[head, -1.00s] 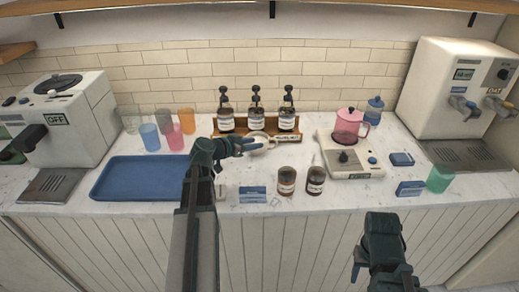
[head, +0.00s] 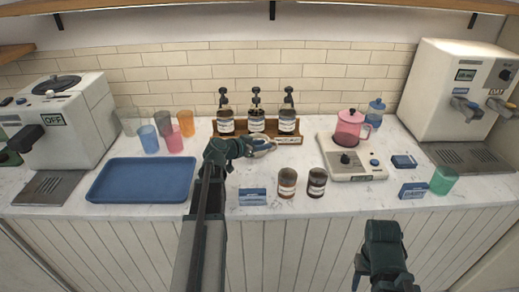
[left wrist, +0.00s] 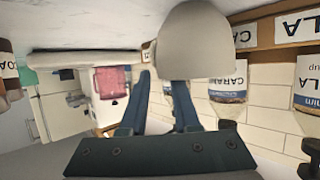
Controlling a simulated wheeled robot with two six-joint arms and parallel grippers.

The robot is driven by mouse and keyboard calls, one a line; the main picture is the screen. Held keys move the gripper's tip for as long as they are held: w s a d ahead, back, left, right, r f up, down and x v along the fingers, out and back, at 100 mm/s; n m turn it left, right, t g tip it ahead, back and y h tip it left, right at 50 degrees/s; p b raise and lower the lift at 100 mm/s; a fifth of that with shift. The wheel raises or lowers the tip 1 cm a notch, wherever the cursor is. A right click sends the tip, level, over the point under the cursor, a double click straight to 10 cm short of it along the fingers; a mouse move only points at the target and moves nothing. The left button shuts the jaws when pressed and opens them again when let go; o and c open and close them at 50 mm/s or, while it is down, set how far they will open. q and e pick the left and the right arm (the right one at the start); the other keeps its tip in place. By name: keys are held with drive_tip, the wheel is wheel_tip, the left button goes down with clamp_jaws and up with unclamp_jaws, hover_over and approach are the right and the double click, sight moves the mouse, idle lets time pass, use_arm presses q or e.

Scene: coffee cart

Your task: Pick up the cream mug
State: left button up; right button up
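The cream mug (left wrist: 198,40) fills the upper middle of the left wrist view, which is turned upside down. In the head view the mug (head: 262,143) is small and partly hidden behind my left gripper (head: 258,150), in front of the wooden bottle rack. In the left wrist view the fingers of my left gripper (left wrist: 160,80) stand apart with a gap between them. One finger's tip is hidden by the mug. I cannot tell whether they touch it. My right gripper (head: 362,272) hangs low before the counter front, its finger gap unclear.
The wooden rack (head: 290,139) with several pump bottles stands just behind the mug. Two brown jars (head: 287,183) and a blue-and-white card (head: 252,197) are in front. A scale with a pink pitcher (head: 350,128) is to the right, a blue tray (head: 142,180) to the left.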

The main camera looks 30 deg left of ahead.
use_arm(q)
clamp_jaws()
idle(1.2)
